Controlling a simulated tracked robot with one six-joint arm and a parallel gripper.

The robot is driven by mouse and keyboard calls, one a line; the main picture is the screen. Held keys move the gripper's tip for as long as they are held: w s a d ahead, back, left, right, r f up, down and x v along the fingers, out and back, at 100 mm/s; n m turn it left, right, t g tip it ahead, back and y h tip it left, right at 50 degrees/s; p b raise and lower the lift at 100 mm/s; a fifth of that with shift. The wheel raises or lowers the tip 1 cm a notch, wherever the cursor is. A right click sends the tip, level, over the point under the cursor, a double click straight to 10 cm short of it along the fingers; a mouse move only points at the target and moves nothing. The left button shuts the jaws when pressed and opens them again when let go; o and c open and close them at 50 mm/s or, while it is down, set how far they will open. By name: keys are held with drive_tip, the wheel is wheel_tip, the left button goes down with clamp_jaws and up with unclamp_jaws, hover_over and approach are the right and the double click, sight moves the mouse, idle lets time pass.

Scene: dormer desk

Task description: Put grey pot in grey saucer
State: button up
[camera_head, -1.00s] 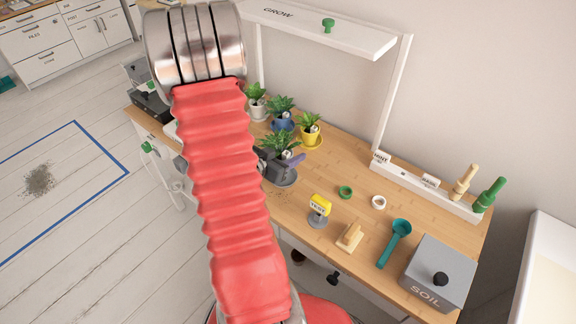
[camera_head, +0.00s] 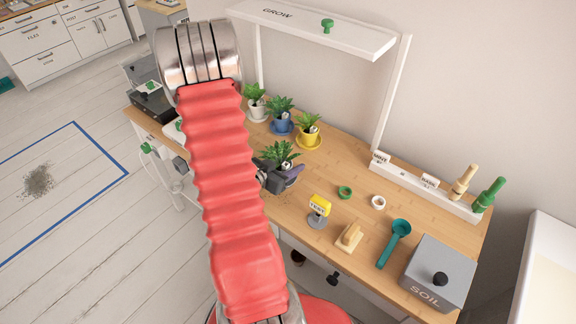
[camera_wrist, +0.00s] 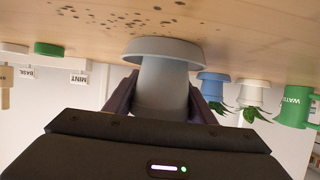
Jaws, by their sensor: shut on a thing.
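My gripper (camera_head: 281,177) is shut on the grey pot (camera_wrist: 163,84), with a dark finger on each side of it. The pot holds a leafy green plant (camera_head: 280,153) and looks upright. In the wrist view, which is upside down, the wide grey saucer (camera_wrist: 166,50) sits at the pot's base against the desk. The pot's lower end meets or enters the saucer; I cannot tell whether it rests fully on it. In the head view the gripper and pot mostly hide the saucer.
White, blue and yellow potted plants (camera_head: 308,135) stand on saucers behind. Right of my gripper are a yellow tag on a grey stand (camera_head: 319,208), a green ring (camera_head: 345,192), a white ring (camera_head: 378,202), a wooden brush, a teal scoop (camera_head: 396,240) and a soil box (camera_head: 440,272).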

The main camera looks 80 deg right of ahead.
sight(282, 168)
drive_tip(key=shift+f, duration=0.15)
drive_tip(key=o, duration=1.2)
drive_tip(key=shift+w+a+r, duration=0.25)
drive_tip(key=shift+a+r, duration=0.05)
drive_tip(key=shift+a, duration=0.05)
drive_tip(key=shift+v, duration=3.3)
drive_tip(key=shift+s, duration=0.1)
drive_tip(key=shift+s, duration=0.1)
